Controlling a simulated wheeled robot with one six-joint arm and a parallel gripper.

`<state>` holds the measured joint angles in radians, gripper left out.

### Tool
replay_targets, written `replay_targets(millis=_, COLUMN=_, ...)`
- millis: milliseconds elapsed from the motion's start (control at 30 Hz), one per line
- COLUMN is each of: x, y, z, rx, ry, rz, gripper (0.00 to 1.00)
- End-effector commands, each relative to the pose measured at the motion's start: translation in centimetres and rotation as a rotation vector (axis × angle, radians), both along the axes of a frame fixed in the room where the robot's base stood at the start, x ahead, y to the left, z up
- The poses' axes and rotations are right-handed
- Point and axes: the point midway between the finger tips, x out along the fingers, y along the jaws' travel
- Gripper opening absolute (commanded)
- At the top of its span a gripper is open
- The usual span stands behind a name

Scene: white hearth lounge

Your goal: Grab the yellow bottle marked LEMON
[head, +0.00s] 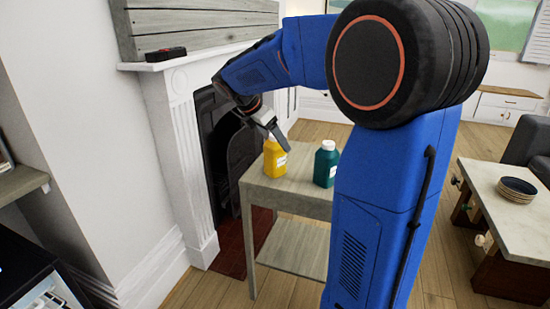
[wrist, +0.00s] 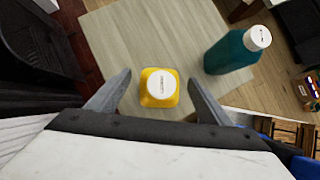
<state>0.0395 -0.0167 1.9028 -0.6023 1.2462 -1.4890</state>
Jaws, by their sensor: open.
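The yellow bottle (head: 274,160) stands upright near the left end of a small wooden side table (head: 293,190). In the wrist view the yellow bottle (wrist: 159,88) is seen from above, with a white cap bearing small print that I cannot read. My gripper (head: 279,144) is at the bottle's top in the head view. In the wrist view my gripper (wrist: 158,92) is open, one finger on each side of the bottle with gaps between. The fingers do not appear to touch it. The bottle's front label is mostly hidden.
A teal bottle (head: 326,164) with a white cap stands to the right on the same table; it also shows in the wrist view (wrist: 232,52). The fireplace (head: 212,140) is close behind on the left. A low table (head: 500,185) with stacked bowls (head: 517,189) is at right.

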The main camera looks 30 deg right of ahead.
Motion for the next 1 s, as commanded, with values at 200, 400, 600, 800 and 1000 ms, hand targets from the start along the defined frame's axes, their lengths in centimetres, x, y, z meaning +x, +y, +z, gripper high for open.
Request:
replay_targets(millis=200, x=0.0, y=-0.2, z=-0.3, rx=0.0, ry=0.0, rz=0.0, gripper=0.73)
replay_targets(millis=400, x=0.0, y=-0.2, z=-0.3, rx=0.0, ry=0.0, rz=0.0, gripper=0.45)
replay_targets(millis=600, x=0.0, y=-0.2, z=-0.3, rx=0.0, ry=0.0, rz=0.0, gripper=0.0)
replay_targets(millis=800, x=0.0, y=-0.2, z=-0.2, rx=0.0, ry=-0.001, rz=0.001, gripper=0.0)
replay_targets(millis=1000, x=0.1, y=-0.2, z=1.3, rx=-0.001, ry=-0.004, rz=-0.001, gripper=0.0)
